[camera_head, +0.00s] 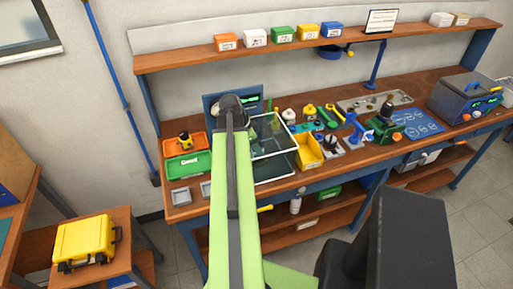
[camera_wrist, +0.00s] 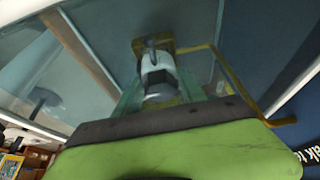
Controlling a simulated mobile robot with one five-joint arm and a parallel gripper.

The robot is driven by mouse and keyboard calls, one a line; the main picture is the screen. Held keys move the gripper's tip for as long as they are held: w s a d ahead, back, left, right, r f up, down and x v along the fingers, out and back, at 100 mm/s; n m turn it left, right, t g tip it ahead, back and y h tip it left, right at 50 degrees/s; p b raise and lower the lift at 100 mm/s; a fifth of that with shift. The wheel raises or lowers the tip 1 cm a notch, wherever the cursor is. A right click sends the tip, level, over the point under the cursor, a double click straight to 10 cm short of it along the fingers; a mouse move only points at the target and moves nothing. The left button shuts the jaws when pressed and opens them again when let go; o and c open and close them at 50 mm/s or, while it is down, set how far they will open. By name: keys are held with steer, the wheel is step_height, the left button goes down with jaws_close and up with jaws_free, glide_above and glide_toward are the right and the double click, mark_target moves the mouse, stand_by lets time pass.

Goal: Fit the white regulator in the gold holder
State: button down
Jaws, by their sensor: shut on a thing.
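In the wrist view, a white regulator (camera_wrist: 157,66) with a dark grey part sits between the fingers of my gripper (camera_wrist: 158,88), which is shut on it. A gold piece (camera_wrist: 146,46), which looks like the gold holder, shows right behind the regulator. I cannot tell whether the two touch or whether the regulator is seated in it. A thin gold bar (camera_wrist: 230,72) runs along the right side. In the head view, my gripper is mostly hidden by my arm, near the clear white-edged case (camera_head: 283,150) on the bench.
The clear walls of the case surround my gripper closely. A green tray (camera_head: 188,165) and an orange tray (camera_head: 172,147) lie to the left. A yellow bin (camera_head: 309,152) stands to the right, with several tools beyond. A shelf (camera_head: 190,58) runs above the bench.

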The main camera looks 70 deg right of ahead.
steer(key=shift+c, duration=0.6)
jaws_free()
step_height(320, 180, up, 8)
steer(key=p, duration=0.8)
stand_by(0.9)
